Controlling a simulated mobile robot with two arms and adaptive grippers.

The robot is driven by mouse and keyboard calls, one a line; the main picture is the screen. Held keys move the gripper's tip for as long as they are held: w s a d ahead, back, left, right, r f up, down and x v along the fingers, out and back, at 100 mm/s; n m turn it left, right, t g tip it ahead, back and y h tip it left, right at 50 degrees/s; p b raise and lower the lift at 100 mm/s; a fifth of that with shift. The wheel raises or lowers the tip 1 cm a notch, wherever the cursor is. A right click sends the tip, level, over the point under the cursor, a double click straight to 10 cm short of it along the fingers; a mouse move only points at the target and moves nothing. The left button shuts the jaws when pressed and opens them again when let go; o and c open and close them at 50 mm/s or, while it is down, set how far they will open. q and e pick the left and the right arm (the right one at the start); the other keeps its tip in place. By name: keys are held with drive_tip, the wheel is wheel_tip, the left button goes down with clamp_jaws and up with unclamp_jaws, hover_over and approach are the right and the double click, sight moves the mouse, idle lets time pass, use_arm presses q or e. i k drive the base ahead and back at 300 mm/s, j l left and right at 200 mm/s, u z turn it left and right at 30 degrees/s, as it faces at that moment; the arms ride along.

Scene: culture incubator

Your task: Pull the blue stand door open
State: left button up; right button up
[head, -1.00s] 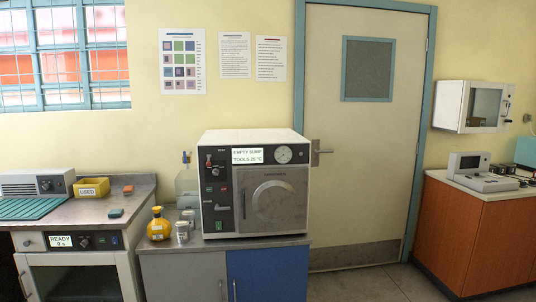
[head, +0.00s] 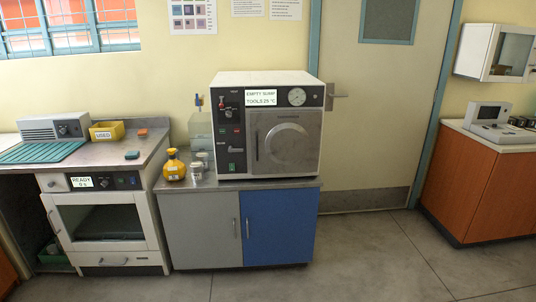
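The blue stand door (head: 279,228) is the right-hand door of the low stand under the white and black autoclave (head: 268,125). It looks shut, flush with the grey door (head: 203,230) on its left. A slim upright handle (head: 248,229) sits near the blue door's left edge. A matching handle (head: 234,228) is on the grey door's right edge. Neither of my grippers shows in the head view.
A yellow bottle (head: 174,166) and small metal jars (head: 197,170) stand on the stand's top (head: 215,186), left of the autoclave. A white oven-like unit (head: 104,222) stands left. An orange-brown cabinet (head: 479,185) stands right. The grey floor (head: 350,262) in front is clear.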

sight(279, 226)
drive_tip(key=i+j, duration=0.3)
drive_tip(key=i, duration=0.2)
drive_tip(key=i+j, duration=0.3)
drive_tip(key=i, duration=0.15)
